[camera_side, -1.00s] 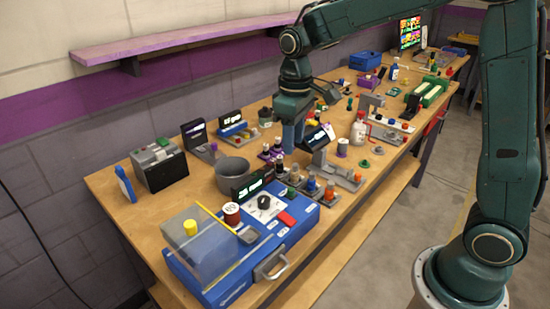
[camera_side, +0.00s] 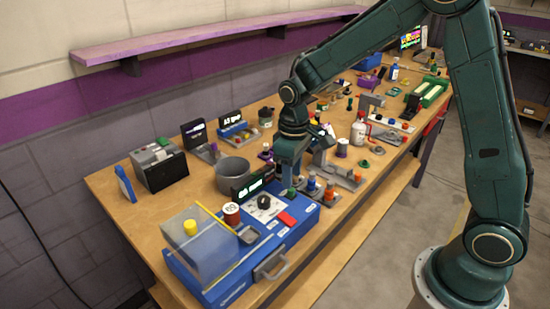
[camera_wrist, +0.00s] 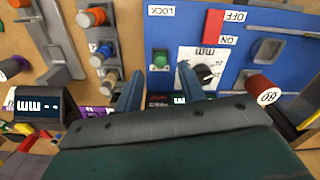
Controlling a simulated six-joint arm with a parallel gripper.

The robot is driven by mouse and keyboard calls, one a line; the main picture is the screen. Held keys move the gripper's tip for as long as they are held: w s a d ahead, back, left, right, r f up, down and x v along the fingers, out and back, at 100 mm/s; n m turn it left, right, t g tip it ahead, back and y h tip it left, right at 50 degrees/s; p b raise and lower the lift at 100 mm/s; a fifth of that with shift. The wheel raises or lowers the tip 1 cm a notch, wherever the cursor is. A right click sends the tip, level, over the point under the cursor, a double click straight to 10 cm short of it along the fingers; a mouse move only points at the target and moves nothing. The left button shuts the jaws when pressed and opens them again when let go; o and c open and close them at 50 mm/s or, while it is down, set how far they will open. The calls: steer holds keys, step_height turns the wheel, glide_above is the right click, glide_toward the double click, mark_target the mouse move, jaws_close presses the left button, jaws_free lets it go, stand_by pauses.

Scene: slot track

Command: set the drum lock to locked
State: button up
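A blue box (camera_side: 218,282) with a clear cover stands at the near end of the bench. Its top has a label reading LOCK (camera_wrist: 161,11) with a green button (camera_wrist: 160,61) below it. A black knob (camera_side: 264,202) sits on a white dial plate; it also shows in the wrist view (camera_wrist: 204,75). A red and white drum (camera_side: 231,213) stands beside the clear cover; it also shows in the wrist view (camera_wrist: 260,88). I cannot tell the lock's setting. My gripper (camera_wrist: 158,85) is open and empty, its fingers either side of the green button's column, near the knob.
A red slider (camera_wrist: 212,27) marked OFF and ON sits near the knob. A dark display (camera_side: 252,184) stands behind the box. A grey pot (camera_side: 233,172) is further back. Grey fixtures with orange and blue knobs (camera_side: 329,190) stand to the right.

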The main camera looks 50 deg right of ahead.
mark_target(291, 192)
steer(key=shift+f, duration=2.1)
steer(key=shift+c, duration=0.3)
jaws_close()
